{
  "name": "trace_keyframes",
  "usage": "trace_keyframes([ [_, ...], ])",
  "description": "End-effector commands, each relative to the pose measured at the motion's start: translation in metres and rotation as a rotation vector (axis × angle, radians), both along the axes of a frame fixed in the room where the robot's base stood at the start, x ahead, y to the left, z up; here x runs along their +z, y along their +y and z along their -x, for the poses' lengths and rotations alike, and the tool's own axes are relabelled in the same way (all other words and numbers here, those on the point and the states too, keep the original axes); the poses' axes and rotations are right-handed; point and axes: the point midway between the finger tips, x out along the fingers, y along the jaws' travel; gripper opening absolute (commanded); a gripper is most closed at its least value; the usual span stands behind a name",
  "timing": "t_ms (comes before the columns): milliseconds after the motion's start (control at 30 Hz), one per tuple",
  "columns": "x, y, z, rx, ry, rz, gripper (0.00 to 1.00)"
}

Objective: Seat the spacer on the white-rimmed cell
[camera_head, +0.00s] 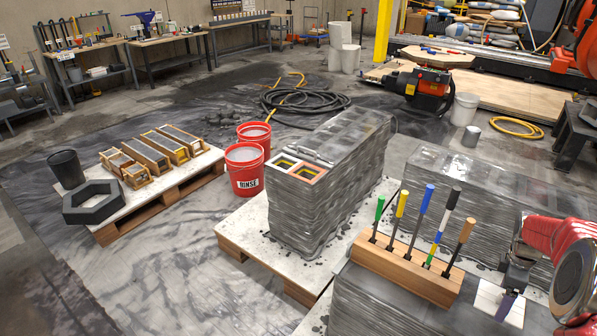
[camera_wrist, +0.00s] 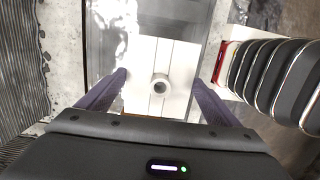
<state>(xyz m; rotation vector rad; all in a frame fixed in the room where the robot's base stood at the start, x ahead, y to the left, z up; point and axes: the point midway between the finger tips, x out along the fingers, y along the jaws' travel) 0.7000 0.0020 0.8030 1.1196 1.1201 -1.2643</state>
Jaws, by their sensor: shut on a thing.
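The spacer appears as a white square plate with a round hollow stub in its middle in the wrist view (camera_wrist: 143,96). My gripper (camera_wrist: 161,80) has its two purple fingers against the left and right sides of this plate, shut on it. In the head view the white spacer (camera_head: 489,298) shows at the lower right, with my gripper (camera_head: 508,303) over it. I cannot tell whether the spacer touches the surface below. The white-rimmed cell (camera_head: 284,162) is in the near end of the central block's top, left of an orange-rimmed cell (camera_head: 308,173).
A wooden rack (camera_head: 405,266) with several coloured-handled tools stands between my gripper and the central layered concrete block (camera_head: 310,215). Another block (camera_head: 490,190) lies behind at right. Red buckets (camera_head: 244,168) and a pallet with moulds (camera_head: 150,155) are at left.

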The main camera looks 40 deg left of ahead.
Motion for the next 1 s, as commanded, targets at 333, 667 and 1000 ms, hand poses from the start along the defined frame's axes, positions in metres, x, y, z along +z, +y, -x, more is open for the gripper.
trace_keyframes([
  [333,-0.001,0.0,0.004,-0.036,-0.001,-0.003,0.63],
  [667,-0.011,-0.002,0.04,-0.383,-0.007,-0.026,0.63],
  [1000,-0.023,-0.003,0.091,-0.862,-0.007,-0.035,0.63],
])
